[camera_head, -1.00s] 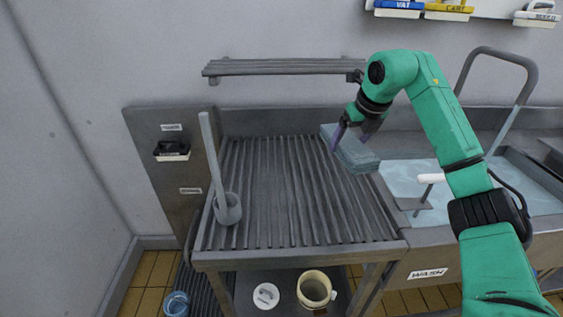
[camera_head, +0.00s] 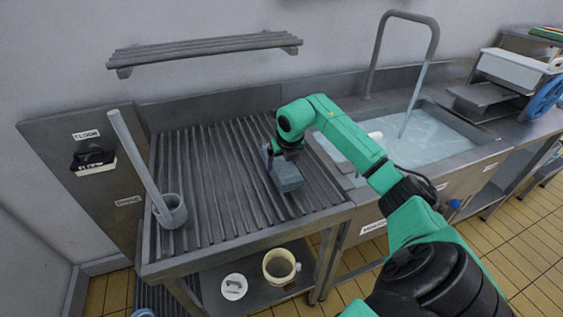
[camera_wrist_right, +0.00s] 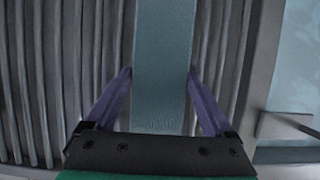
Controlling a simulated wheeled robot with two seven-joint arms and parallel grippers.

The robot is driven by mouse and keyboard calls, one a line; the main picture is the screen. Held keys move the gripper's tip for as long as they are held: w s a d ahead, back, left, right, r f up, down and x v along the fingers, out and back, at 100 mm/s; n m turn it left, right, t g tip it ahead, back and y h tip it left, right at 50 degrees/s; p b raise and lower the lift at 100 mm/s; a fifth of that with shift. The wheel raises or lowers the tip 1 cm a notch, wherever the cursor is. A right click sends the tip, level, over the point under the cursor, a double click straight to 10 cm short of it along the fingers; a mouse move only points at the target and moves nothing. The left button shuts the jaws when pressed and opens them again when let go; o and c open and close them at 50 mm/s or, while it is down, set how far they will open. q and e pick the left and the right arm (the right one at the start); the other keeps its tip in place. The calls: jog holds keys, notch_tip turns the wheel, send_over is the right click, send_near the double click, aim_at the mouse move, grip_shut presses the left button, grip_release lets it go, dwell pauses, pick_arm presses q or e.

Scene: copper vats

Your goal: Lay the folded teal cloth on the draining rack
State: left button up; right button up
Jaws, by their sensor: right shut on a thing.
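The folded teal cloth (camera_head: 286,177) is a grey-teal block at the right part of the draining rack (camera_head: 205,190), a ribbed grey metal surface. My right gripper (camera_head: 272,156) is shut on the cloth from above. In the right wrist view the cloth (camera_wrist_right: 163,100) runs as a narrow band between the two purple fingers, with rack bars on both sides. I cannot tell whether the cloth's underside touches the bars. My left gripper is not in view.
A grey pot with a tall handle (camera_head: 171,211) stands at the rack's left side. A water-filled sink (camera_head: 440,132) with an arched tap (camera_head: 381,45) lies to the right. A wall shelf (camera_head: 205,49) hangs behind. The rack's middle is clear.

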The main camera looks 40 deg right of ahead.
jog(key=shift+w+f, duration=0.1)
jog(key=shift+f, duration=0.05)
jog(key=o, duration=1.3)
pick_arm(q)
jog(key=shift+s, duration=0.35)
pick_arm(e)
jog(key=shift+r, duration=0.4)
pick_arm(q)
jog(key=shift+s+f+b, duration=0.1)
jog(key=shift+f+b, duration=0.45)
pick_arm(e)
jog(key=v, duration=1.1)
jog(key=shift+a+r, duration=0.1)
